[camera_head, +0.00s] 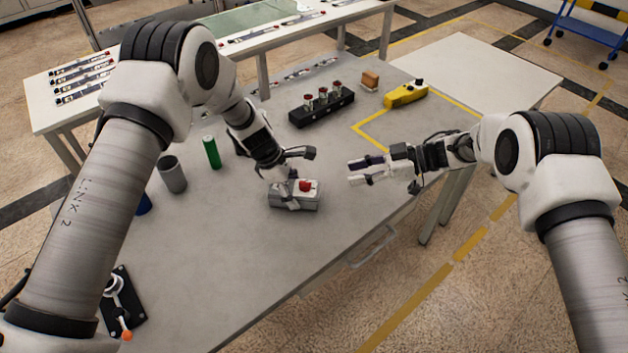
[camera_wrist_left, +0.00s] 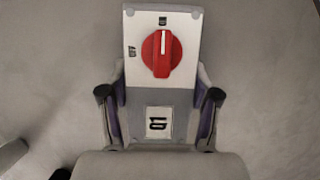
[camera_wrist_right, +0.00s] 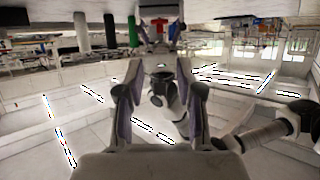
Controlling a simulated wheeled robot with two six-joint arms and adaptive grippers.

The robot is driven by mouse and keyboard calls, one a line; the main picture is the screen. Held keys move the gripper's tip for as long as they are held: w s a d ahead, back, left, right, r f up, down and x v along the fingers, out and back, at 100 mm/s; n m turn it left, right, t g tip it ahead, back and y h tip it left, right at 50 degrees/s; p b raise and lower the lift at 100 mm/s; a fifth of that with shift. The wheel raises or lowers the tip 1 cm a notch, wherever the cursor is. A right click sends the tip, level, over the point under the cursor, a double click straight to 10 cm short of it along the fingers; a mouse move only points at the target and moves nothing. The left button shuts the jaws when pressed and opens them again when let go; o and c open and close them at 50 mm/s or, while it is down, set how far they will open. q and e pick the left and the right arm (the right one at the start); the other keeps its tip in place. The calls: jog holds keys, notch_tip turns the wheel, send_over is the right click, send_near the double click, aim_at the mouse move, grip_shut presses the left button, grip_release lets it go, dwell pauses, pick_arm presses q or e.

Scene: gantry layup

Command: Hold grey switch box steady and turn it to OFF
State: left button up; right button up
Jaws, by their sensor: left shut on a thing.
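The grey switch box (camera_head: 296,202) lies on the grey table, with a red knob (camera_head: 305,186) on its pale top plate. In the left wrist view the box (camera_wrist_left: 180,97) stands between the fingers of my left gripper (camera_wrist_left: 160,95), which is shut on its sides below the red knob (camera_wrist_left: 156,55). The knob's white line points at the top label; another label is at its left, both too small to read surely. In the head view my left gripper (camera_head: 293,192) partly hides the box. My right gripper (camera_head: 351,171) is open and empty, right of the box, apart from it.
A green cylinder (camera_head: 211,152) and a grey cup (camera_head: 172,174) stand left of my left gripper. Behind are a black block with red-topped parts (camera_head: 322,108), a yellow device (camera_head: 405,94) and a brown block (camera_head: 370,79). A lever on a black plate (camera_head: 121,300) lies front left.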

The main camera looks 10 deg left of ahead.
aim_at(310, 182)
jog(key=x, duration=1.1)
jog(key=shift+a+f, duration=0.1)
jog(key=shift+a, duration=0.1)
grip_shut()
